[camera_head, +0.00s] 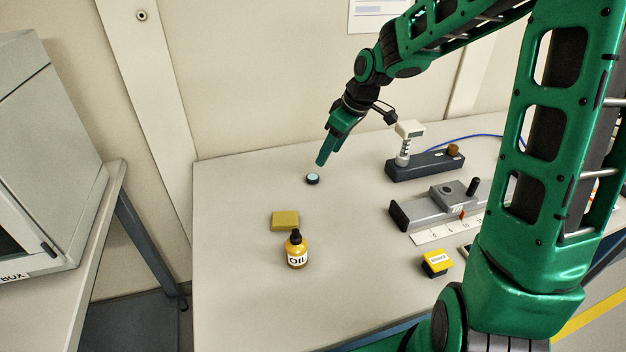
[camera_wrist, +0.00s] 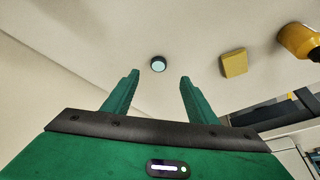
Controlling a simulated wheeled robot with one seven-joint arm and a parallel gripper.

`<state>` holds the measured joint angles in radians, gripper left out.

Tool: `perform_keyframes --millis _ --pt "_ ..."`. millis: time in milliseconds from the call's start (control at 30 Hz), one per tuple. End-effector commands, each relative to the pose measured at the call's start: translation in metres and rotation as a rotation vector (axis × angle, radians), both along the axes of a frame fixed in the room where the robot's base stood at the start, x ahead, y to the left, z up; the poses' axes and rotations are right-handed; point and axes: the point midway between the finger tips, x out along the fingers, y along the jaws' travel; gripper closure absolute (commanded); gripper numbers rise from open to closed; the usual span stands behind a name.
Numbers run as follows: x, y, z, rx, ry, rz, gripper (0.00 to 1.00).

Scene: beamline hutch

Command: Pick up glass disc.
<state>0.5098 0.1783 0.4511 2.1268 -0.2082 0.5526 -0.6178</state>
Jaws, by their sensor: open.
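The glass disc (camera_head: 312,178) is a small pale blue round piece with a dark rim, lying on the table toward the back left. In the wrist view the disc (camera_wrist: 158,63) shows beyond the fingertips, roughly midway between them. My gripper (camera_head: 326,157) is green, open and empty, and points down toward the disc from above. Its two fingers (camera_wrist: 159,75) are spread apart in the wrist view. The fingers look clear of the disc, though the exact gap is hard to tell.
A yellow block (camera_head: 285,220) and an oil bottle (camera_head: 297,250) stand in front of the disc. To the right are a dark gauge stand (camera_head: 425,165), a grey slide rail (camera_head: 440,205) and a yellow-black box (camera_head: 436,263). The left of the table (camera_head: 230,240) is clear.

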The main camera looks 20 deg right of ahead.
Motion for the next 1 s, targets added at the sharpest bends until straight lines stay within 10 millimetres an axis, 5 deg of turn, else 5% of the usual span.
perform_keyframes --millis 1000 --pt "0.037 0.024 -0.098 0.012 -0.011 0.02 0.47"
